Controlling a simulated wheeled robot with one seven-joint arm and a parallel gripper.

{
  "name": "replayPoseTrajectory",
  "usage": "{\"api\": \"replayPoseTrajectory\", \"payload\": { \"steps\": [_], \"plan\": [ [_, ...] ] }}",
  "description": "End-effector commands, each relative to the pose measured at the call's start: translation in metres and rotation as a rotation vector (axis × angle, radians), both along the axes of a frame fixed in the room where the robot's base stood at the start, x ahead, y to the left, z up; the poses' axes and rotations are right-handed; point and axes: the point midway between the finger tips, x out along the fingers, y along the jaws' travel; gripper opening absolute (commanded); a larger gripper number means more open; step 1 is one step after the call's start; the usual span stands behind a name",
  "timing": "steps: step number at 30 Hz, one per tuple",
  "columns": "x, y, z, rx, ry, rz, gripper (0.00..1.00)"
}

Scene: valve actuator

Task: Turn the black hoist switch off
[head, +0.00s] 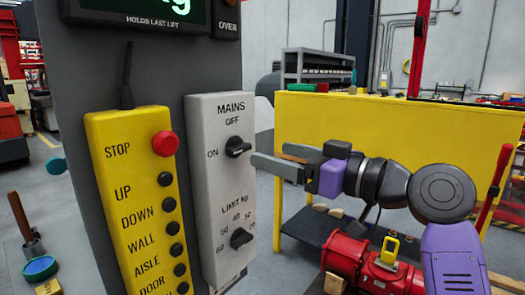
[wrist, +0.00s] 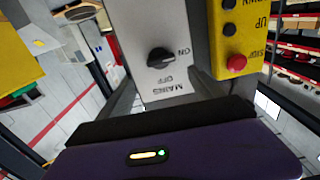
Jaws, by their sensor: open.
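The black MAINS switch (head: 238,147) is a rotary knob on the light grey control box (head: 213,205). OFF is printed above it and ON to its left. Its handle lies about level, toward ON. In the wrist view the switch (wrist: 161,57) appears upside down, with its handle toward the ON mark. My gripper (head: 268,161) is open and empty, just right of the switch in the head view, with a small gap apparent. The wrist view shows mainly my purple gripper body, and the fingertips are hard to make out there.
A second black knob (head: 241,238), marked LIMIT KG, sits below. The yellow pendant (head: 135,200) with a red stop button (head: 165,144) and several black buttons hangs close on the left. A yellow panel (head: 400,135) and red machinery (head: 365,265) stand behind and below my arm.

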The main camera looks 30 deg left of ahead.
Motion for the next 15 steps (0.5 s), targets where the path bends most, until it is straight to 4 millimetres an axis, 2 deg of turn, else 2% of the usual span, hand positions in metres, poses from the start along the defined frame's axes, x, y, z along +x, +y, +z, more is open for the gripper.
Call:
{"api": "replayPoseTrajectory", "payload": {
  "steps": [5, 15],
  "plan": [
    [-0.003, 0.008, -0.003, -0.019, -0.028, 0.015, 0.76],
    [0.001, 0.057, -0.002, -0.019, -0.025, 0.013, 0.76]
  ]
}}
